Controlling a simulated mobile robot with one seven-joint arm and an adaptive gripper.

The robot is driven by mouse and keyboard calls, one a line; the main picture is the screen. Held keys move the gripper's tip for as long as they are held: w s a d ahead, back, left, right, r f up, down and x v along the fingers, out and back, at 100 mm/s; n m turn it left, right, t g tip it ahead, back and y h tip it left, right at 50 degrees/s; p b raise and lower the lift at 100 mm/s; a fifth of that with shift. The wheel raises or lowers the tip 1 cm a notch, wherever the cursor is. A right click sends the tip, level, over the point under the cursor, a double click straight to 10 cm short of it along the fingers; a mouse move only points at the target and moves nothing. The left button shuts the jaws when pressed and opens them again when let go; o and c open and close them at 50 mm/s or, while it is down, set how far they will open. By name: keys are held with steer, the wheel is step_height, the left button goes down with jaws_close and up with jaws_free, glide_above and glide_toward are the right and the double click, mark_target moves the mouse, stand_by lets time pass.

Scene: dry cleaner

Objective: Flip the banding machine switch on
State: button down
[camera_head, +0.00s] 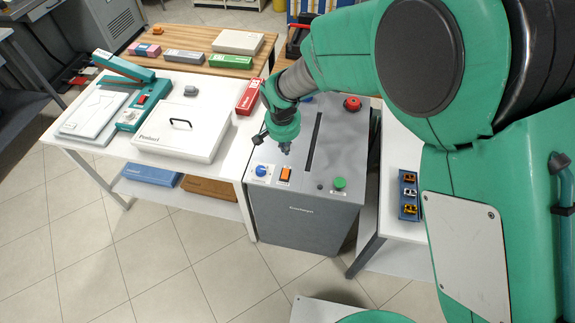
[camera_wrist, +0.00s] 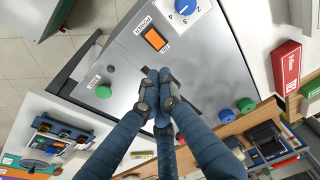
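The banding machine (camera_head: 303,229) is a grey cabinet with a dark slot across its top. Its orange rocker switch (camera_head: 285,174) sits on the near left of the top, and also shows in the wrist view (camera_wrist: 155,39) with a "POWER" label beside it. Whether the rocker is on or off cannot be read. My gripper (camera_head: 285,151) hangs over the top, just behind the switch in the head view. In the wrist view my gripper's fingertips (camera_wrist: 158,88) are together with nothing visible between them, apart from the switch.
A blue dial (camera_head: 261,170) is left of the switch; a green button (camera_head: 340,183) is to the right. A red knob (camera_head: 352,104) stands at the back.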

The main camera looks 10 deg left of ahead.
mark_target(288, 169)
steer(key=w+f+b, duration=0.1)
steer(key=f, duration=0.3)
steer(key=f+b, duration=0.1)
steer(key=f, duration=0.4)
steer(key=w+f+b, duration=0.1)
steer(key=f, duration=0.3)
steer(key=shift+w+f, duration=0.35)
steer(key=shift+w+p, duration=0.1)
steer(key=shift+p, duration=0.7)
steer(key=shift+w+f+g+p, duration=0.2)
steer(key=shift+g+p, duration=0.3)
steer(key=shift+p, duration=0.2)
steer(key=shift+f, duration=0.2)
steer(key=shift+s, duration=0.2)
steer(key=shift+s+r, duration=0.3)
steer(key=shift+s, duration=0.35)
